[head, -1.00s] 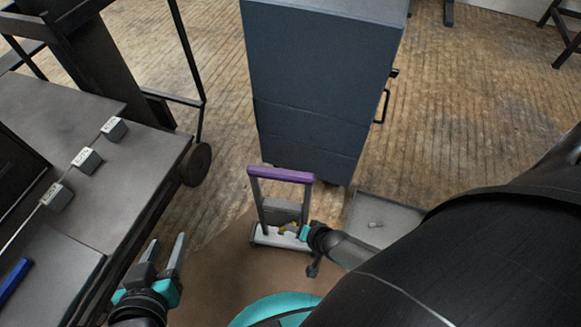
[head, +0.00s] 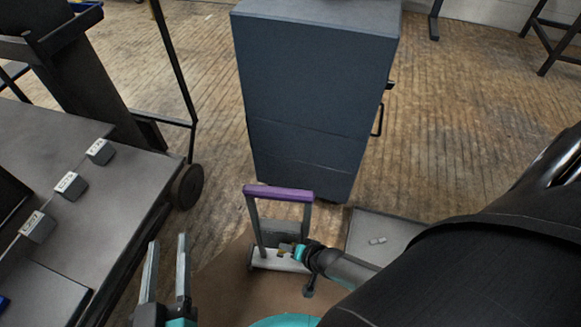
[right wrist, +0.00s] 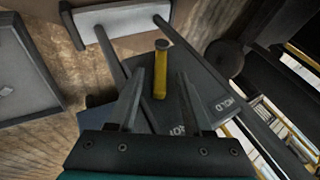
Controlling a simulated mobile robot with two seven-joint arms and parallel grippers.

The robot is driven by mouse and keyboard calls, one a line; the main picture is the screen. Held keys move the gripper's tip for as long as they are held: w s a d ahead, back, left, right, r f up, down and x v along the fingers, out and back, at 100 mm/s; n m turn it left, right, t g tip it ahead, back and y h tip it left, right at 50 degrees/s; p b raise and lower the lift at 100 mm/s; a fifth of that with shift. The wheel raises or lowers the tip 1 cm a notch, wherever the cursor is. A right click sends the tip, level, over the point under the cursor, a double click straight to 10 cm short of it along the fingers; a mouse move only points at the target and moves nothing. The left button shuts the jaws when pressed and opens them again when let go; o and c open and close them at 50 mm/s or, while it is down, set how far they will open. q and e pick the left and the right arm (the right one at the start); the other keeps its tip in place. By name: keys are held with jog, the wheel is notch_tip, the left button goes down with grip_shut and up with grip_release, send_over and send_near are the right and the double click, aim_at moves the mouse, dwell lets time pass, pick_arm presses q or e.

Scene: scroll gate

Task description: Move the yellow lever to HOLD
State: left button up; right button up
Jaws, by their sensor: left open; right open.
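The yellow lever (right wrist: 160,70) stands up between the two fingers of my right gripper (right wrist: 160,82), which is open, with gaps showing on both sides. The dark panel (right wrist: 205,88) beside it carries a HOLD label (right wrist: 226,104) to the right of the lever and another label, partly hidden, near the gripper's base. In the head view, the lever (head: 281,252) is small and partly hidden by my right gripper (head: 298,252), low in a grey frame with a purple top bar (head: 278,193). My left gripper (head: 167,265) is open and empty, away from the frame.
A tall dark cabinet (head: 310,100) stands behind the frame. A grey tray (head: 400,232) with small pale pieces (head: 377,241) lies to the right. A bench (head: 110,215) with labelled grey blocks (head: 71,186) stands at the left.

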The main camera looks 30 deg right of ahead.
jog(key=shift+f, duration=0.1)
dwell(0.3)
grip_shut()
dwell(1.3)
